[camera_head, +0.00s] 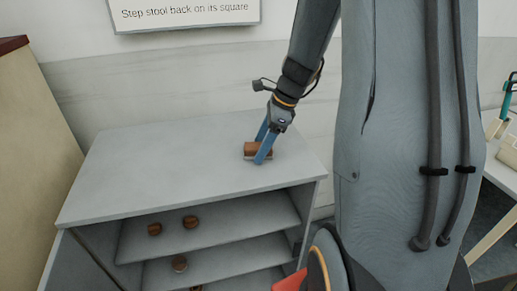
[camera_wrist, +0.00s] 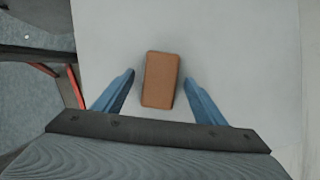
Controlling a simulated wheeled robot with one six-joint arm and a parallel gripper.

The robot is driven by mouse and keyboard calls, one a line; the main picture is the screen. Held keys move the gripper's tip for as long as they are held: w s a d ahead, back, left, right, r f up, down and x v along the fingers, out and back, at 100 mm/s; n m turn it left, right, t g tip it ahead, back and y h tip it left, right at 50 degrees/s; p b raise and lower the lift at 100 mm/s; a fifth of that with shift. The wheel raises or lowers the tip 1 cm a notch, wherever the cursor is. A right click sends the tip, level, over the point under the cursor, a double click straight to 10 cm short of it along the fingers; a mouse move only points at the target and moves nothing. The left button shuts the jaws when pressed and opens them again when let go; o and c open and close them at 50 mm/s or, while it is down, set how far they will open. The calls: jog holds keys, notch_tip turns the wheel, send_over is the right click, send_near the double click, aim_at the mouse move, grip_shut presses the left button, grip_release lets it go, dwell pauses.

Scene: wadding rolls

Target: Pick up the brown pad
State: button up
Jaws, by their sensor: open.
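The brown pad (camera_head: 252,149) lies on the top of a grey shelf unit, near its right end. In the wrist view the brown pad (camera_wrist: 160,80) is a rounded rectangular block, slightly tilted, between the two blue fingers. My gripper (camera_head: 262,147) is at the pad with one finger on each side of it. In the wrist view my gripper (camera_wrist: 158,84) is open, with a gap between each finger and the pad. The near finger hides part of the pad in the head view.
The grey shelf unit (camera_head: 150,165) has a clear top to the left of the pad. Several small brown round items, such as this one (camera_head: 190,221), sit on its lower shelves. A sign (camera_head: 185,12) hangs on the wall behind. A tan cabinet (camera_head: 30,130) stands at the left.

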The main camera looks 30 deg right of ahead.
jog(key=c, duration=1.1)
jog(key=shift+c, duration=0.2)
jog(key=shift+r, duration=0.1)
